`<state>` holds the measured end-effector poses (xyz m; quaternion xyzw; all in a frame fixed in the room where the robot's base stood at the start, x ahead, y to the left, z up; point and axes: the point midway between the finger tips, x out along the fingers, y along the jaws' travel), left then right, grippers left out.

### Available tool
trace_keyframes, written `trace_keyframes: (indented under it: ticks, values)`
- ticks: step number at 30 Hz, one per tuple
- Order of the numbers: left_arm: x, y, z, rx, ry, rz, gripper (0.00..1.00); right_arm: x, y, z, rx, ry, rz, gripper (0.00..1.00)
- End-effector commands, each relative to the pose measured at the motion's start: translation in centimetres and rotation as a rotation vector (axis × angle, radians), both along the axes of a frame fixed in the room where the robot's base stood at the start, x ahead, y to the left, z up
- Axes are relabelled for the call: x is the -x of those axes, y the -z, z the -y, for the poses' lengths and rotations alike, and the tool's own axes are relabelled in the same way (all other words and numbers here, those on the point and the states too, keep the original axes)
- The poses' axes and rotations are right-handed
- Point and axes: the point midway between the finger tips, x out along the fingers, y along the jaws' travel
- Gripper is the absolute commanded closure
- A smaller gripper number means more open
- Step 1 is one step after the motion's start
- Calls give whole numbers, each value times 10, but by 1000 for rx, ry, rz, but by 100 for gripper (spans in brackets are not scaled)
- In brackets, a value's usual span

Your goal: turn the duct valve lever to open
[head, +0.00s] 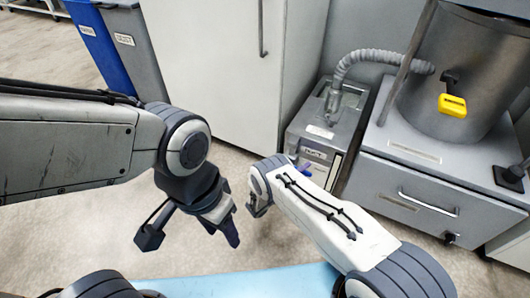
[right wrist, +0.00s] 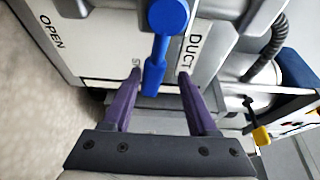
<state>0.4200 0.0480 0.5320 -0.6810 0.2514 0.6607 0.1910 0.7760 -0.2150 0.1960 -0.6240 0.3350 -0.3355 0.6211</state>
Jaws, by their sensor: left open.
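The blue duct valve lever (right wrist: 154,72) shows in the right wrist view, hanging from a round blue hub in front of a pale panel marked DUCT. The word OPEN stands at the panel's left; another label, starting with S, is partly hidden near the lever's end. My right gripper (right wrist: 160,76) is open, its purple fingers on either side of the lever's free end, with gaps visible. In the head view, the grey duct unit (head: 323,133) stands beyond my right arm, which hides most of its lower front. My left gripper (head: 222,222) is open and empty above the floor.
A grey hose (head: 372,56) links the duct unit to a metal drum (head: 466,70) with a yellow-handled lever (head: 452,105). A drawer cabinet (head: 440,180) stands right, a white cabinet (head: 235,70) behind. Bins (head: 128,45) stand back left. Open floor lies around my left gripper.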

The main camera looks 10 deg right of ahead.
Motion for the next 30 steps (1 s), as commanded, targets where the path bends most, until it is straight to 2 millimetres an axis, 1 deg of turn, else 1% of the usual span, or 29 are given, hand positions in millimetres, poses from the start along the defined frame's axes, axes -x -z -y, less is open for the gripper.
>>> trace_keyframes:
  ticks: [8,17,18,22,30]
  values:
    - [0,-10,0,-1,0,-1,50,20,-1,-34,-2,-5,1,41]
    - [0,-20,0,0,0,0,50,53,0,-81,-2,-5,2,41]
    - [0,-21,0,0,0,0,50,52,-7,-85,-21,7,16,41]
    - [0,-25,0,0,0,0,50,47,-35,-90,-124,73,83,41]
    - [0,-33,0,0,0,0,50,48,-87,-101,-321,205,224,41]
